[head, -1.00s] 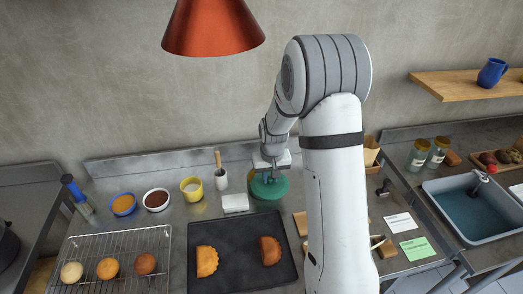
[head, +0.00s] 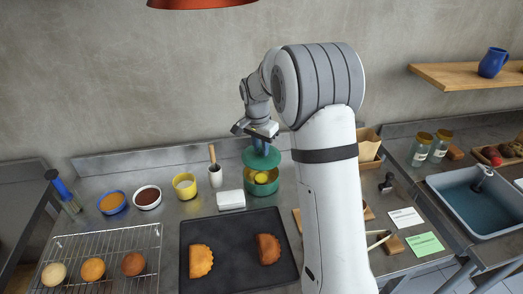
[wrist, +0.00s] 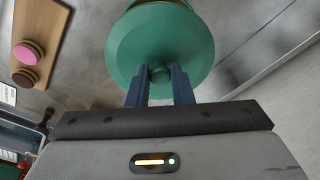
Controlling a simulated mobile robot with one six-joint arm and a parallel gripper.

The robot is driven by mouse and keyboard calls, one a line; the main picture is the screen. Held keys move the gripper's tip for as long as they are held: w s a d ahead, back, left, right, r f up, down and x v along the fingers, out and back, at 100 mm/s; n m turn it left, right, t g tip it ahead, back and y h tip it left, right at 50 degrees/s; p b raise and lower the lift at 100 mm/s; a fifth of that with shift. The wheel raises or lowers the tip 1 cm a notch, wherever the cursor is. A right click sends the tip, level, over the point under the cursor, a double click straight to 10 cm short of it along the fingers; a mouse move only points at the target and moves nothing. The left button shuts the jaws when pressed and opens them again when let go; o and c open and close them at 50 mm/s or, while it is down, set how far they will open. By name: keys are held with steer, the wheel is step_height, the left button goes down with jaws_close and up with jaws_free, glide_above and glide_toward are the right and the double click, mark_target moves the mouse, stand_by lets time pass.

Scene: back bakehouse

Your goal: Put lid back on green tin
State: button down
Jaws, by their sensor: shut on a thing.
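My gripper (head: 261,147) is shut on the knob of the green lid (head: 262,158). It holds the lid above the open green tin (head: 262,189), with a gap between lid and tin. Something yellow (head: 262,178) shows inside the tin. In the wrist view my gripper (wrist: 160,82) has a dark finger on each side of the knob. The lid (wrist: 160,45) fills the top middle there and hides most of what lies beyond it.
A white block (head: 231,200) stands close left of the tin, with a yellow cup (head: 185,186) further left. A dark baking tray (head: 236,250) with two pastries lies in front. A wire rack (head: 102,250) with buns is at the front left.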

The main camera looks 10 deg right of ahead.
mark_target(260, 156)
steer(key=shift+f+b, duration=1.9)
steer(key=shift+f, duration=1.25)
steer(key=shift+f+b, duration=0.1)
steer(key=shift+b, duration=0.3)
steer(key=c, duration=0.7)
jaws_free()
steer(key=shift+r+p, duration=2.15)
steer(key=shift+r, duration=1.4)
